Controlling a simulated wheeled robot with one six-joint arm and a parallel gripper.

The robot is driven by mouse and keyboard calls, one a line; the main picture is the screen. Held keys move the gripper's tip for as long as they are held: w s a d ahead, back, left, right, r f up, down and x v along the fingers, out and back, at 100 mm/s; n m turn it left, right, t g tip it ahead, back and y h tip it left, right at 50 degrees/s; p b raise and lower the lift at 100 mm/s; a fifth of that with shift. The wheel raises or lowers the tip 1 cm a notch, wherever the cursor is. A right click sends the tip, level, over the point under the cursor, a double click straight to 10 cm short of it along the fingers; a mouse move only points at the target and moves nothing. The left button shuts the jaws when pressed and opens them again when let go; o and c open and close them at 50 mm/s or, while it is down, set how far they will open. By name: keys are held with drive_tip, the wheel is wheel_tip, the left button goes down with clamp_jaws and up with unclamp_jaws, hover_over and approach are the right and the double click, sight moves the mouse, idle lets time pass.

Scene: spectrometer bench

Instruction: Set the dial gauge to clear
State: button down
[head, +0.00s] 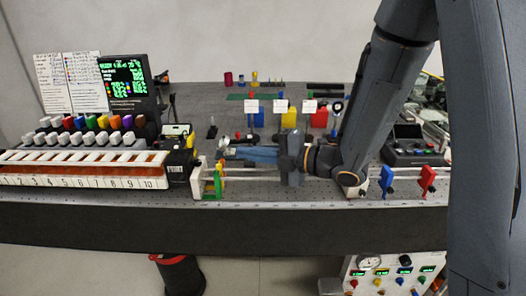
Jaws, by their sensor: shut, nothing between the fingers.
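A round white dial gauge (369,262) sits on the white panel (350,284) below the bench front at the lower right. Its markings are too small to read, and I cannot tell whether it is the gauge in the task. My gripper (224,153) is above the bench top, pointing left, far up and to the left of that gauge. The fingers look shut with nothing between them. The fingertips are close to a small green and yellow fixture (215,180); I cannot tell whether they touch it.
A long numbered rack (85,183) fills the left bench. Behind it stand coloured knobs (90,123) and a green-text screen (124,82). Coloured filter plates (289,118) stand behind my gripper. Blue (386,179) and red (427,180) holders stand on the right rail. A black-and-red bin (178,275) is below.

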sight(223, 145)
drive_tip(key=w+a, duration=0.1)
drive_tip(key=w+a+p, duration=0.1)
drive_tip(key=w, duration=0.1)
drive_tip(key=shift+a+f, duration=0.3)
drive_tip(key=shift+f, duration=0.1)
drive_tip(key=shift+w+a+f, duration=0.1)
drive_tip(key=shift+w+a, duration=0.05)
drive_tip(key=shift+w, duration=0.3)
drive_tip(key=shift+w+a+f, duration=0.1)
drive_tip(key=shift+w+a, duration=0.05)
drive_tip(key=shift+w, duration=0.25)
drive_tip(key=shift+w+a+b, duration=0.35)
drive_tip(key=shift+a+b, duration=0.2)
drive_tip(key=shift+b, duration=0.25)
drive_tip(key=shift+s, duration=0.1)
